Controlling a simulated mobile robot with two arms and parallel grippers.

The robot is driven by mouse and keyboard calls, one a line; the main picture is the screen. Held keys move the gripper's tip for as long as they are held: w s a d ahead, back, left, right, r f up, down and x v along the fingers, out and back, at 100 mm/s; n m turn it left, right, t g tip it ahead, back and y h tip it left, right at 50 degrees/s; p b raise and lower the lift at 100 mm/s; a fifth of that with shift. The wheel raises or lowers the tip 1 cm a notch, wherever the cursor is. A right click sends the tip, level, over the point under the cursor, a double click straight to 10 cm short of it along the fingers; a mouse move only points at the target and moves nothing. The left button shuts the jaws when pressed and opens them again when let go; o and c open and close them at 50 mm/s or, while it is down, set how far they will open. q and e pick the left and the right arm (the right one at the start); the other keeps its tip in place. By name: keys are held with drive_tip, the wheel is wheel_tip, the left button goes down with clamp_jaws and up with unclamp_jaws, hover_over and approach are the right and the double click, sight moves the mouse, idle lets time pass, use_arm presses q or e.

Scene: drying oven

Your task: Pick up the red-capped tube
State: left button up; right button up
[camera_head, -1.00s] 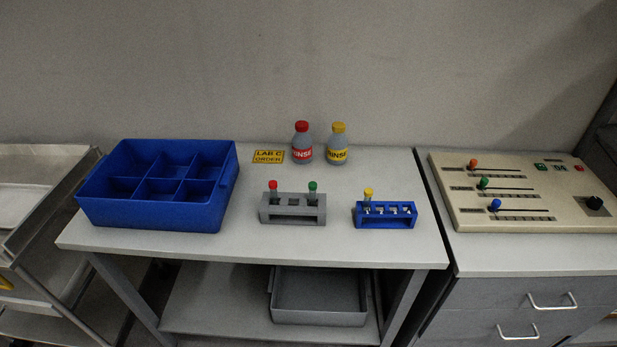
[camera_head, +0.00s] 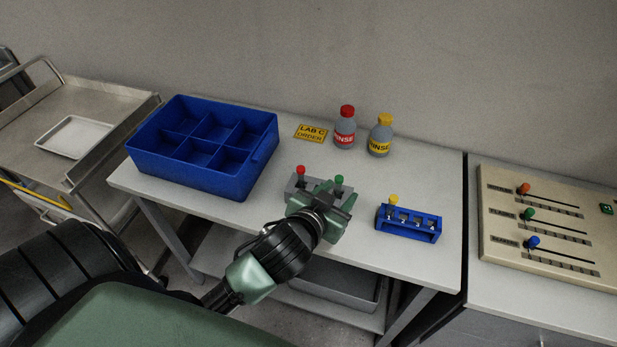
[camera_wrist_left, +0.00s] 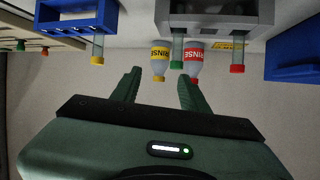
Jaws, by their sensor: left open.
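The red-capped tube (camera_head: 300,172) stands upright in the left end of the grey rack (camera_head: 292,187) in the head view. It also shows at the right in the upside-down left wrist view (camera_wrist_left: 237,67). A green-capped tube (camera_head: 339,182) stands in the rack's other end. My left gripper (camera_head: 320,198) is in front of the rack and hides much of it in the head view. In the wrist view its two fingers (camera_wrist_left: 160,82) are apart with nothing between them; the green cap is near one fingertip and the red cap is off to the side.
A blue rack (camera_head: 408,235) with a yellow-capped tube (camera_head: 393,201) is to the right. A blue compartment bin (camera_head: 255,185) is to the left. Red-capped (camera_head: 344,135) and yellow-capped (camera_head: 380,142) rinse bottles and a yellow sign (camera_head: 311,133) are behind.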

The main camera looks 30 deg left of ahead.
use_arm(q)
drive_tip(key=w+d+r+m+t+h, duration=0.2)
drive_tip(key=w+d+r+t+h, duration=0.15)
drive_tip(key=r, duration=0.35)
drive_tip(key=w+d+r+m+t+h, duration=0.2)
drive_tip(key=w+d+r+t, duration=0.15)
drive_tip(key=r, duration=0.45)
drive_tip(key=s+d+r+m+g+h, duration=0.1)
drive_tip(key=d+r+m+g+h, duration=0.1)
drive_tip(key=d+m+g+h, duration=0.35)
drive_tip(key=s+d+r+m+g+h, duration=0.2)
drive_tip(key=d+r+m+g+h, duration=0.1)
drive_tip(key=d+m+h, duration=0.4)
drive_tip(key=n+g+y, duration=0.2)
drive_tip(key=g+y, duration=1)
drive_tip(key=y, duration=0.5)
hover_over(301, 168)
wheel_tip(301, 168, down, 16)
drive_tip(key=shift+r, duration=0.1)
drive_tip(key=shift+a+f, duration=0.1)
drive_tip(key=shift+f, duration=0.25)
wheel_tip(301, 168, down, 6)
drive_tip(key=p, duration=0.3)
drive_tip(key=shift+f, duration=0.55)
clamp_jaws()
use_arm(e)
drive_tip(key=r, duration=0.3)
drive_tip(key=shift+d+r, duration=0.15)
drive_tip(key=shift+d, duration=0.15)
